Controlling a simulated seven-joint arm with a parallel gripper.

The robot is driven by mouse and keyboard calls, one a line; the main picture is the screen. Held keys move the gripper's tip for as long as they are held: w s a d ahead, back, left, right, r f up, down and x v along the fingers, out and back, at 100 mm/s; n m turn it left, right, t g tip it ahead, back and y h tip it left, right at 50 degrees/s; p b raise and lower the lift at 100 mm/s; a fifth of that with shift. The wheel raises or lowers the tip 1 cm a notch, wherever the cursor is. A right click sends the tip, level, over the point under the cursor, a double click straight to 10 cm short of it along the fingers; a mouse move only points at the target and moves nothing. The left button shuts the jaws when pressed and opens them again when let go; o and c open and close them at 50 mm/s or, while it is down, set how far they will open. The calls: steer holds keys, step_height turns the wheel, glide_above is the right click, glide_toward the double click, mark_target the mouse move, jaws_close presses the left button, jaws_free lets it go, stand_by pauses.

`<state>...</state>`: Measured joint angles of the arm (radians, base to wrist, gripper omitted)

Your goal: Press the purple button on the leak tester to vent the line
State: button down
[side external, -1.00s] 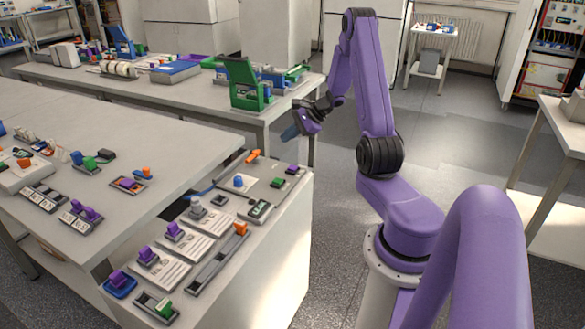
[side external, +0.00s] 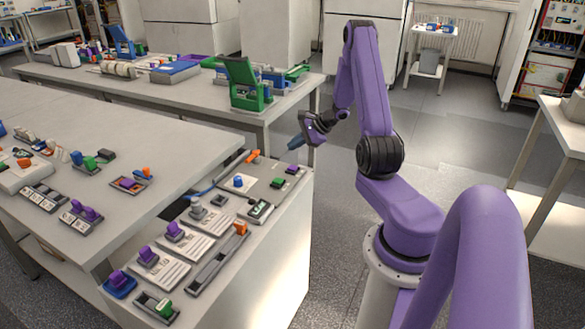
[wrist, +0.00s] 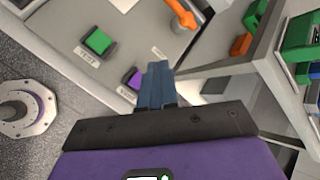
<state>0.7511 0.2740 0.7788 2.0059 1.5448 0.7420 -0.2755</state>
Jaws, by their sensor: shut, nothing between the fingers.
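The purple button (side external: 292,169) sits near the far right corner of the grey bench unit's top. In the wrist view the purple button (wrist: 134,79) shows just left of my fingertips, partly hidden at its lower right. My gripper (side external: 295,141) is shut and empty, its blue fingers pointing down and left. It is above the purple button and apart from it in the side view. The wrist view shows the closed blue fingers (wrist: 157,84) next to the button. Which housing is the leak tester I cannot tell for sure.
A green button (side external: 277,182) sits beside the purple one; it also shows in the wrist view (wrist: 98,41). An orange handle (side external: 252,156) and a blue knob (side external: 238,181) are further left. A neighbouring bench with a green stand (side external: 247,85) is behind.

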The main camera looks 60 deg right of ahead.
mark_target(295, 168)
steer(key=shift+f, duration=2.6)
steer(key=shift+f, duration=0.1)
steer(key=shift+f, duration=0.35)
steer(key=shift+f, duration=0.5)
stand_by(0.9)
steer(key=shift+r, duration=0.95)
steer(key=shift+r, duration=2.5)
